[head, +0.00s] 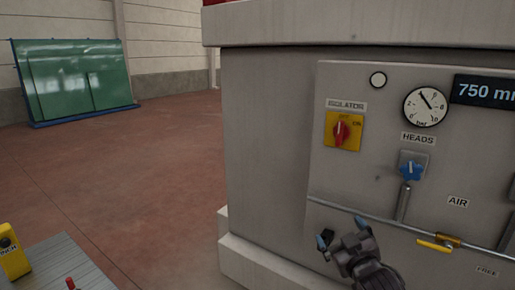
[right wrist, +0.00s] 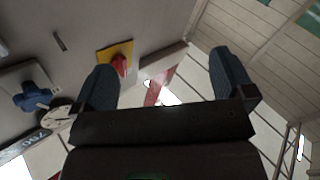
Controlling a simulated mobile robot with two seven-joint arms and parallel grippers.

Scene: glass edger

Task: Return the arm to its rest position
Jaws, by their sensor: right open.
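My right gripper (head: 341,233) is in front of the lower part of the grey machine panel (head: 385,108), below the isolator switch (head: 341,131) and left of the yellow air valve handle (head: 434,246). Its blue-tipped fingers are apart with nothing between them. In the right wrist view the open fingers (right wrist: 165,78) tilt up past the panel. There the red isolator knob (right wrist: 119,65) on its yellow plate shows just beyond the left finger. My left gripper is not in view.
The panel also carries a blue star knob (head: 411,171), a pressure gauge (head: 426,106) and a 750 mm display (head: 487,91). A pipe (head: 360,215) runs along its lower part. A grey surface with a yellow box (head: 13,251) stands lower left. Open floor lies left of the machine.

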